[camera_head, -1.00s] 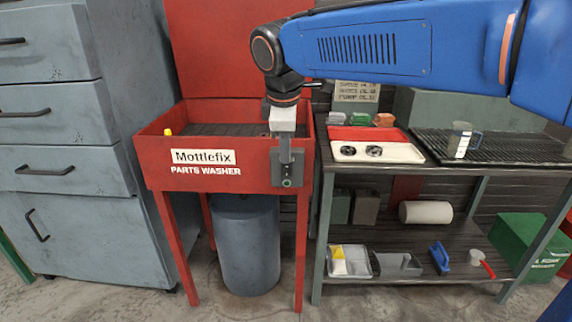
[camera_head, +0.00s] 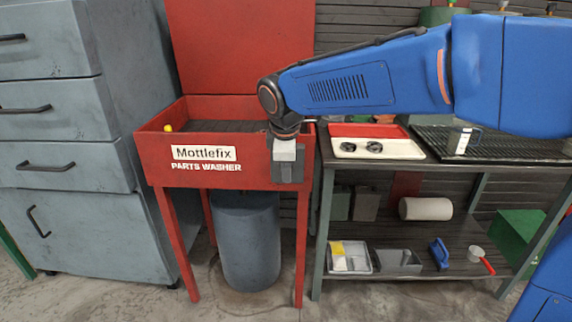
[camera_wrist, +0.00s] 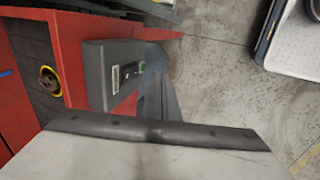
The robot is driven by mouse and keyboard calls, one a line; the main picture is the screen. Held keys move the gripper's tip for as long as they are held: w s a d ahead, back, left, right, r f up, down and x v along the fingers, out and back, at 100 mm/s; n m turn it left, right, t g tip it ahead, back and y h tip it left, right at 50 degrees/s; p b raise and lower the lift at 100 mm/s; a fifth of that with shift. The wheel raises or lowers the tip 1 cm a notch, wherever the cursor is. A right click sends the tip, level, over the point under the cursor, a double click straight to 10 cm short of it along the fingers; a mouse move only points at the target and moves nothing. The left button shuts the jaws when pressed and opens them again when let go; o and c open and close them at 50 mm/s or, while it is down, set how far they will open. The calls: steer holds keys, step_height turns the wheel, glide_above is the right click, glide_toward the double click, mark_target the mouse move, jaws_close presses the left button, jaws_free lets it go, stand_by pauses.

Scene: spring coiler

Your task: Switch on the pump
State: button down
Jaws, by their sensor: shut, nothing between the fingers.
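The red parts washer (camera_head: 260,178) carries a grey switch box (camera_head: 298,170) on the right of its front. In the wrist view the box (camera_wrist: 98,72) shows a pale label, a dark raised part and a small green spot (camera_wrist: 141,67) on its face. My gripper (camera_head: 287,178) is shut and empty, pointing down in front of the box in the head view. It hides much of the box's face, including the green spot there. I cannot tell whether it touches the box. The wrist view shows my gripper's pale body along the bottom, but not clearly its fingertips.
A grey-blue drum (camera_head: 249,240) stands under the washer. Grey drawers (camera_head: 60,115) stand at the left. The floor before the washer is clear.

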steer(key=shift+w+f, duration=0.2)
steer(key=shift+w, duration=1.3)
steer(key=shift+w+f, duration=0.1)
steer(key=shift+w, duration=0.15)
